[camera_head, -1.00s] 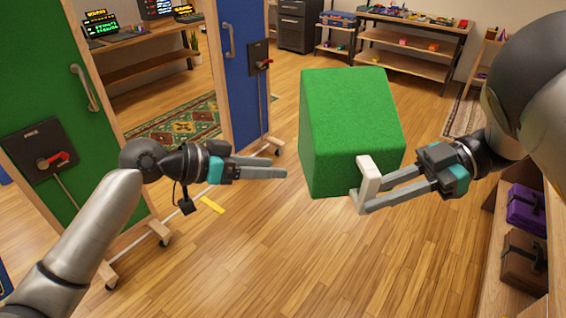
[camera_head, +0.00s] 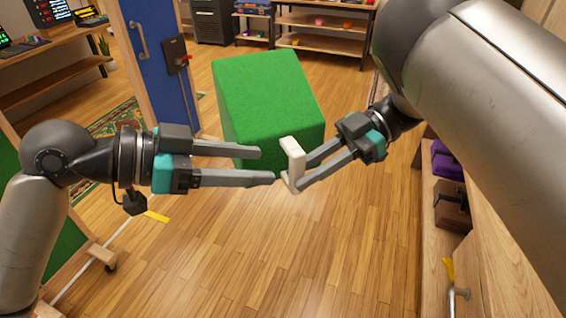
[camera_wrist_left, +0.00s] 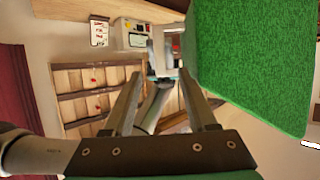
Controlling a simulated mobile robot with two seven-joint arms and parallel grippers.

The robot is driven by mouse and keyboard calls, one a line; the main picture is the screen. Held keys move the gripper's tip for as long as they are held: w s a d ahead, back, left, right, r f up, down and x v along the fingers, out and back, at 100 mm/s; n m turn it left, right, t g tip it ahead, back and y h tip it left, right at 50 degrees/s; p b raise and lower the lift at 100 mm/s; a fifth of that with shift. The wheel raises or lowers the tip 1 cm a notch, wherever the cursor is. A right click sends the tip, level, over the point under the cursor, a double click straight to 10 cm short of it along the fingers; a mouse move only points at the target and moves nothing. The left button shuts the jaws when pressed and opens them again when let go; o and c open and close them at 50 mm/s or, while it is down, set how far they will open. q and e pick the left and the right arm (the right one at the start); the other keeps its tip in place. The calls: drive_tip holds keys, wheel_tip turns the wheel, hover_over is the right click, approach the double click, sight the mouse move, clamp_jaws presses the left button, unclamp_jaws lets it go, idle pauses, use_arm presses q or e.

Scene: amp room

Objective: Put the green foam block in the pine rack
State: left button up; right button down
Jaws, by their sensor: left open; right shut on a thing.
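The green foam block (camera_head: 270,92) is a large cube held up above the floor. A pale L-shaped handle (camera_head: 292,160) shows at its near lower edge. My right gripper (camera_head: 297,174) is shut at this handle. My left gripper (camera_head: 267,166) is open and empty, its fingertips pointing right, just left of the handle. In the left wrist view the block (camera_wrist_left: 250,65) fills the upper right, and the handle (camera_wrist_left: 160,52) is beyond the open fingers. I cannot tell for sure which wooden shelving is the pine rack.
Wooden shelving (camera_head: 426,215) at the right holds a purple case (camera_head: 446,162) and a brown case (camera_head: 452,206). A blue panel (camera_head: 160,65) on a wheeled frame stands at the left. Shelves (camera_head: 325,40) stand at the back. The middle floor (camera_head: 250,260) is clear.

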sight(291, 167)
use_arm(q)
drive_tip(key=shift+x, duration=3.2)
drive_tip(key=shift+c, duration=0.3)
clamp_jaws()
drive_tip(key=shift+s, duration=0.1)
use_arm(e)
drive_tip(key=c, duration=0.7)
unclamp_jaws()
drive_tip(key=shift+d, duration=0.1)
